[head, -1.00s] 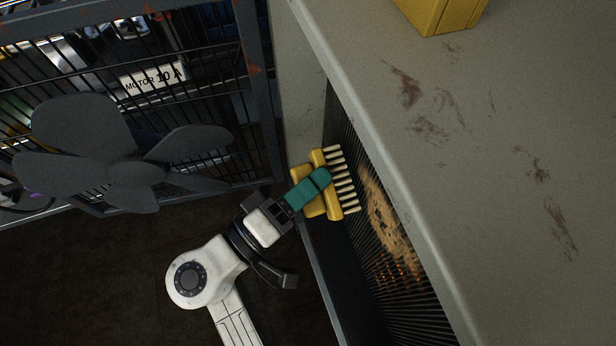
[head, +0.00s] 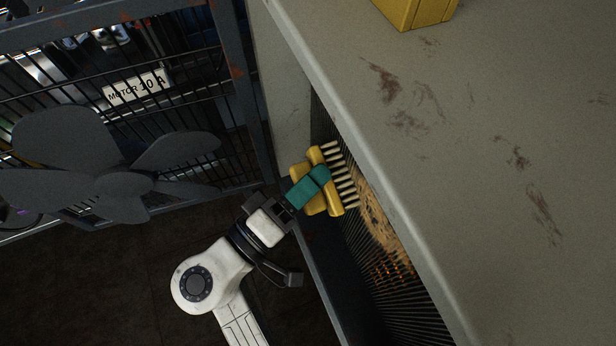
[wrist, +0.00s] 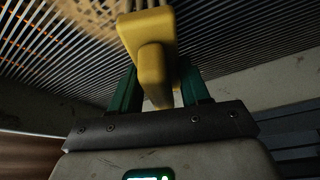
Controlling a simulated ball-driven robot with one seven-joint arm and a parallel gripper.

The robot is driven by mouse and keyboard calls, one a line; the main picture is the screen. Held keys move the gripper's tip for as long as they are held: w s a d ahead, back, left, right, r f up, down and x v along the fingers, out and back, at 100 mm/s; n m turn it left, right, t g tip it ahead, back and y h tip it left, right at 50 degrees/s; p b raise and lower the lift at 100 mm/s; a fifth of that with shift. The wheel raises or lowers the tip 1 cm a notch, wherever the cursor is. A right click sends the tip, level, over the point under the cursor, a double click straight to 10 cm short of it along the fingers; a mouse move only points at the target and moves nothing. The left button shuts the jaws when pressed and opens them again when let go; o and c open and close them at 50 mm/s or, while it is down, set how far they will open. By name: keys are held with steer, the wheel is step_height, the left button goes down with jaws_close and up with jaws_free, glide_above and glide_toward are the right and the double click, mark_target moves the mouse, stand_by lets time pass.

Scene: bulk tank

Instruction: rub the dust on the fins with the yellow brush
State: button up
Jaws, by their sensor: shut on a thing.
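The yellow brush (head: 333,205) with pale bristles is held in my gripper (head: 318,180), whose green fingers are shut on it. The brush also shows in the wrist view (wrist: 150,50), between the green fingers (wrist: 160,92). The bristles point toward the dark fins (head: 372,275) inside the recess of the grey housing. Tan dust (head: 378,218) lies on the fins, just right of and below the bristles. In the wrist view the dust (wrist: 95,12) shows at the top left, beside the brush head. I cannot tell whether the bristle tips touch the fins.
The grey housing (head: 450,130) with brown stains fills the right, its edge running over the fins. A yellow box (head: 420,12) stands on it. At left are a dark fan (head: 110,182) and a barred cage with a motor label (head: 136,87). Dark floor lies below.

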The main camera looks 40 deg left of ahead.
mark_target(326, 196)
steer(key=shift+s+d+p, duration=0.15)
steer(key=shift+s+d, duration=0.2)
steer(key=shift+d, duration=0.4)
steer(key=shift+s+d+p, duration=0.15)
steer(key=shift+s+d, duration=0.15)
steer(key=shift+d, duration=0.45)
steer(key=shift+s+d+p, duration=0.65)
steer(key=shift+s+d, duration=1.8)
steer(key=shift+d, duration=3.75)
steer(key=w+a+r, duration=0.2)
steer(key=a, duration=0.4)
steer(key=shift+w+a, duration=0.25)
steer(key=shift+w+a+b, duration=0.45)
steer(key=shift+w+a, duration=0.15)
steer(key=shift+a, duration=0.9)
steer(key=shift+w+a+b, duration=0.4)
steer(key=shift+w+a, duration=0.25)
steer(key=shift+a, duration=0.9)
steer(key=shift+w+a+b, duration=0.45)
steer(key=shift+w+a, duration=0.15)
steer(key=shift+a, duration=0.9)
steer(key=shift+w+r+p, duration=0.1)
steer(key=shift+r+p, duration=0.65)
steer(key=shift+r, duration=0.2)
steer(key=shift+s+d, duration=0.35)
steer(key=shift+d, duration=0.55)
steer(key=shift+s+d, duration=0.3)
steer(key=shift+d, duration=0.55)
